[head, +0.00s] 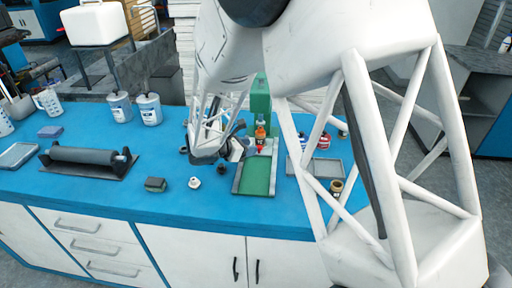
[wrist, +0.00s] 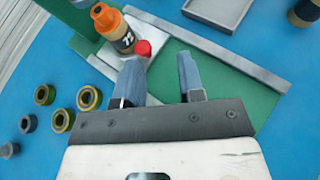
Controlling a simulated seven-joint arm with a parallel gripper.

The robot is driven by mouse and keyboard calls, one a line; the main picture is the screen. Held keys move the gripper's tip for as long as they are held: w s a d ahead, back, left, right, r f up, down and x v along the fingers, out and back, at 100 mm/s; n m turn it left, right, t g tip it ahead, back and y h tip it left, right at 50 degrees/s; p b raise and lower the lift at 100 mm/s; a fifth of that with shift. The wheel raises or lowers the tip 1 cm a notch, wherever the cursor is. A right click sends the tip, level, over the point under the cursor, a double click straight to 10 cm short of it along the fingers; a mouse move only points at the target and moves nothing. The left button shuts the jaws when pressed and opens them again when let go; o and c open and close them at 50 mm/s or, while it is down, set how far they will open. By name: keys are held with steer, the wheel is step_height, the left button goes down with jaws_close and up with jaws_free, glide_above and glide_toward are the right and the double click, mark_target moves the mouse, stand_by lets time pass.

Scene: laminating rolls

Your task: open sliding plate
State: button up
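A green base with grey side rails (head: 256,178) stands on the blue bench; its green bed also shows in the wrist view (wrist: 240,92). A light plate (wrist: 158,58) lies between the rails at the back and looks like the sliding plate. A red knob (wrist: 143,48) sits on or by this plate, close to an orange-capped bottle (wrist: 118,36). My gripper (wrist: 160,62) is open above the base, with nothing seen between its fingers. Its left fingertip is close to the red knob; I cannot tell whether they touch. In the head view my gripper (head: 240,150) is partly hidden by my wrist.
A green upright (head: 260,98) rises behind the base. Several brass rings and dark caps lie left of it in the wrist view. A grey tray (head: 316,168) is to its right. A black roller (head: 88,155) lies further left. The bench front by the base is clear.

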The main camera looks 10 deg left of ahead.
steer(key=shift+w+a+f+n+t, duration=0.3)
steer(key=shift+a+f, duration=0.2)
steer(key=shift+a, duration=0.3)
steer(key=shift+w+a+f+n+t, duration=0.1)
steer(key=shift+a+f+n+t, duration=0.1)
steer(key=shift+a+f+n, duration=0.4)
steer(key=shift+w+r, duration=0.1)
steer(key=shift+x, duration=3.75)
jaws_close()
